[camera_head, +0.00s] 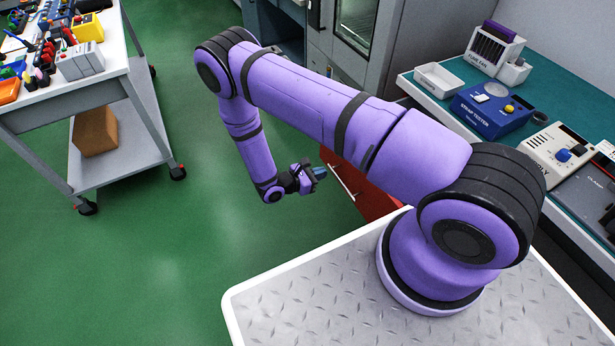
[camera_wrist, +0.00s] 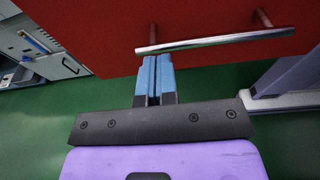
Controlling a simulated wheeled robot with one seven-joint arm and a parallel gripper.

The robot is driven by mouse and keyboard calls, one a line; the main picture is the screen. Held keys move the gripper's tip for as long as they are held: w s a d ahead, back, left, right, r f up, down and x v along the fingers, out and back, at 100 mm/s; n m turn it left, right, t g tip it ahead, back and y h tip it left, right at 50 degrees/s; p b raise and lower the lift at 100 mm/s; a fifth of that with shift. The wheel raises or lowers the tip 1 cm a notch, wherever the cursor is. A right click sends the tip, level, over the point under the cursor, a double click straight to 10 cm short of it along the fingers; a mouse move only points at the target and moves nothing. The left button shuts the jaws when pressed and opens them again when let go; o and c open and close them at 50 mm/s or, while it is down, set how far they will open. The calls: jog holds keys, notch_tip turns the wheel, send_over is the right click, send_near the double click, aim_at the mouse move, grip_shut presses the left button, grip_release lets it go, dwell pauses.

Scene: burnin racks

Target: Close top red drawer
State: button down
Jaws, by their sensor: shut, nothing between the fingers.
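The red drawer (camera_head: 371,196) shows in the head view under my arm, partly hidden by it. In the wrist view its red front (camera_wrist: 110,30) fills the top, with a metal bar handle (camera_wrist: 215,40) across it. My gripper (camera_head: 320,172) is in front of the drawer, near the handle. In the wrist view the blue fingers of my gripper (camera_wrist: 155,58) are shut together, with nothing between them. Their tips are just below the left end of the handle; I cannot tell whether they touch it. How far the drawer stands out is largely hidden by my arm.
A teal bench (camera_head: 545,135) at the right carries a blue tester (camera_head: 490,110), a white tray (camera_head: 438,80) and other instruments. A grey cabinet (camera_head: 388,40) stands at the back. A cart (camera_head: 125,100) with tools stands at the left. Green floor (camera_head: 180,250) between is clear.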

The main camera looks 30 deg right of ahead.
jog(key=shift+d+f, duration=0.15)
jog(key=shift+d, duration=0.75)
jog(key=shift+d, duration=0.1)
jog(key=d, duration=2.3)
jog(key=w+d, duration=0.1)
jog(key=d, duration=1)
jog(key=shift+w+d, duration=0.1)
jog(key=shift+d, duration=0.9)
jog(key=shift+d, duration=0.1)
